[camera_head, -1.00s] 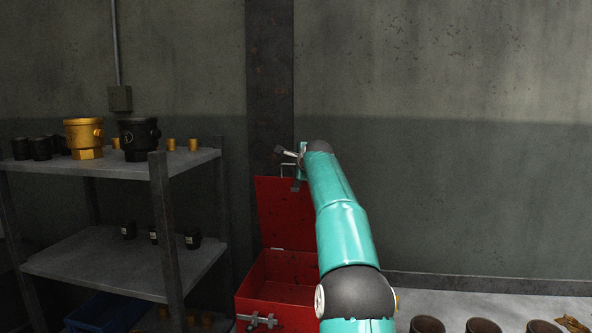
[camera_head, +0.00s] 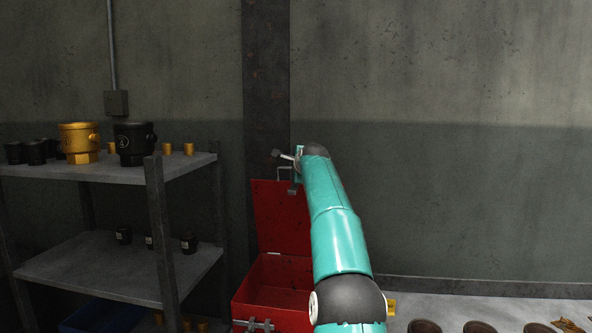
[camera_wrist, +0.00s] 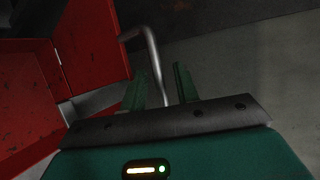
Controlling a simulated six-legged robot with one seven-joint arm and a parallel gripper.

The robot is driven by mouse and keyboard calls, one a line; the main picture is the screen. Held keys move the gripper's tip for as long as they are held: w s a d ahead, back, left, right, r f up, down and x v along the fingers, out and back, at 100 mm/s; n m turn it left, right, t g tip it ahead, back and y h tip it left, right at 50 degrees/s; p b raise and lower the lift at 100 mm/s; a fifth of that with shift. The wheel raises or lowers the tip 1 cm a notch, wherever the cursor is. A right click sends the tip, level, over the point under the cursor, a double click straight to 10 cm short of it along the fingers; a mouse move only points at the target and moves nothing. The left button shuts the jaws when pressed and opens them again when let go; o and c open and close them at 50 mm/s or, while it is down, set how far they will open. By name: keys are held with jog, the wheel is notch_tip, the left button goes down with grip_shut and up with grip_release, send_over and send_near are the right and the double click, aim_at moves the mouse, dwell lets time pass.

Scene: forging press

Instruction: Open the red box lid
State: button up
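The red box (camera_head: 272,299) stands on the floor at lower centre in the head view, its front partly cut off and its right side hidden behind my arm. Its red lid (camera_head: 280,215) stands raised, roughly upright at the back, and the box's inside shows. A bent metal handle (camera_wrist: 153,50) sits at the lid's edge in the wrist view. My gripper (camera_wrist: 161,72) is open, its two green fingers on either side of the handle rod, with gaps showing. In the head view my gripper (camera_head: 295,182) is at the lid's top edge.
A grey shelf rack (camera_head: 110,265) with gold and black parts stands to the left. A dark column (camera_head: 266,90) and wall are behind the box. Several brown cylindrical parts (camera_head: 480,326) stand at lower right.

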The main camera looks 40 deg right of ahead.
jog(key=shift+s, duration=0.1)
jog(key=v, duration=1.3)
jog(key=shift+s+r, duration=0.15)
jog(key=shift+s, duration=0.1)
jog(key=shift+a, duration=0.2)
